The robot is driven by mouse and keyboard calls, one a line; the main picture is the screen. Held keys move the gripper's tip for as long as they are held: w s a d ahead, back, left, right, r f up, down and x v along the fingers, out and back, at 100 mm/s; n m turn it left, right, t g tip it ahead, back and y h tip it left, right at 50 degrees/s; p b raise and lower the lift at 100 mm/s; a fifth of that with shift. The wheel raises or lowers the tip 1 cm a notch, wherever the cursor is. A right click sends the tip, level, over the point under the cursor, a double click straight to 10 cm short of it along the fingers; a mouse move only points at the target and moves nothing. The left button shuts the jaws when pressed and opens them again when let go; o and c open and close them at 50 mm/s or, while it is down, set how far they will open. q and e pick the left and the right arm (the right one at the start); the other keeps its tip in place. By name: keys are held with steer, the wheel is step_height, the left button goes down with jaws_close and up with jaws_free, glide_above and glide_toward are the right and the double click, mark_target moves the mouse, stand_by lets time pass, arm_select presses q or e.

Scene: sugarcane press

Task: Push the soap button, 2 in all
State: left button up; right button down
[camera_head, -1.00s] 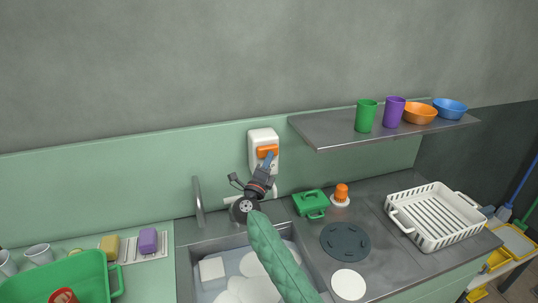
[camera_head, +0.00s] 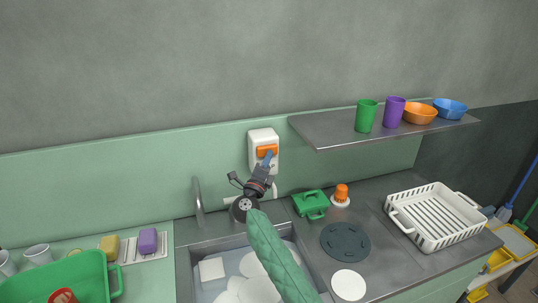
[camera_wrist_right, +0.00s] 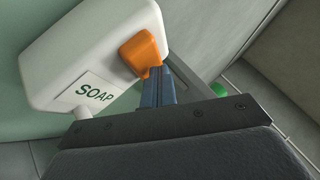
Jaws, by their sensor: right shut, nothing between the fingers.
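A white soap dispenser (camera_head: 257,138) hangs on the green wall panel above the sink. Its orange button (camera_head: 266,151) faces out on the front; in the right wrist view the dispenser (camera_wrist_right: 78,50) carries the word SOAP and the button (camera_wrist_right: 141,52) is at its upper right. My right gripper (camera_head: 268,157) is shut and empty. Its fingertips (camera_wrist_right: 158,72) are right at the lower edge of the button; I cannot tell if they press on it. My left gripper is not in view.
A steel sink (camera_head: 190,255) with white dishes lies below, beside a faucet (camera_head: 198,200). A shelf (camera_head: 330,128) with cups and bowls is to the right. A white rack (camera_head: 435,240), a green box (camera_head: 310,203) and a green tub (camera_head: 85,275) stand on the counter.

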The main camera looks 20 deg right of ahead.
steer(key=shift+s+p, duration=0.4)
steer(key=shift+s, duration=0.8)
steer(key=shift+s+d+p, duration=0.15)
steer(key=shift+s+p, duration=0.65)
steer(key=shift+s, duration=1.7)
